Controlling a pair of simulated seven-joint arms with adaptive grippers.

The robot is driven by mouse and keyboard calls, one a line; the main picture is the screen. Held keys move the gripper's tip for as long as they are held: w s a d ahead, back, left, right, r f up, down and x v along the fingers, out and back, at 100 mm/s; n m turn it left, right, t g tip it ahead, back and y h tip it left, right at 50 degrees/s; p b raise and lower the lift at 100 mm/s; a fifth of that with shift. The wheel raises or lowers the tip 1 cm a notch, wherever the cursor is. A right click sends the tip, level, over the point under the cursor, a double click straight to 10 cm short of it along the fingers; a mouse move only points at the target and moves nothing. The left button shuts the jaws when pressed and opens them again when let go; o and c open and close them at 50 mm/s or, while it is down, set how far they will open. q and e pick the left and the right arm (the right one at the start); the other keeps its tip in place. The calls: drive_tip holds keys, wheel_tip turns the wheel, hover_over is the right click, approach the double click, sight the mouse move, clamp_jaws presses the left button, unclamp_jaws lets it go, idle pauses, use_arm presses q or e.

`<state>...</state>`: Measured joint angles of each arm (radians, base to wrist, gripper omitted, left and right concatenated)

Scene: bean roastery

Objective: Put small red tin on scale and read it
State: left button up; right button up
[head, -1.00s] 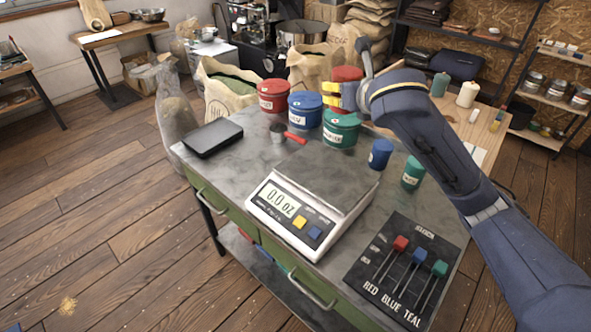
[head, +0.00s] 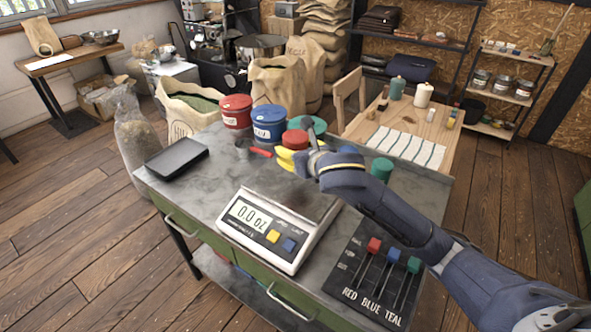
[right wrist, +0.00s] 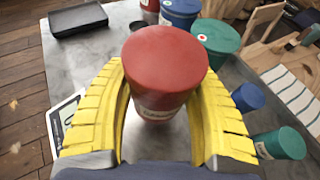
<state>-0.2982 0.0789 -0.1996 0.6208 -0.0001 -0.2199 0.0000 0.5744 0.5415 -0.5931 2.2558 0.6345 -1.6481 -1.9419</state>
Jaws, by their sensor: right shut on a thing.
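The small red tin (head: 295,139) is upright between the yellow fingers of my right gripper (head: 290,156), which is shut on it. In the right wrist view the tin (right wrist: 165,62) fills the space between both fingers, its label partly showing low on its side. My left gripper is out of view.
Large red (head: 236,111), blue (head: 269,124) and teal tins (head: 317,124) stand behind. A small teal tin (head: 381,168) is at right; a small blue tin (right wrist: 248,97) shows in the wrist view. A black tray (head: 176,158), red-handled scoop (head: 260,152) and lever panel (head: 362,279) lie around the scale.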

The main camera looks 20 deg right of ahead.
drive_tip(key=shift+f, duration=3.3)
drive_tip(key=shift+f, duration=0.1)
drive_tip(key=o, duration=1.3)
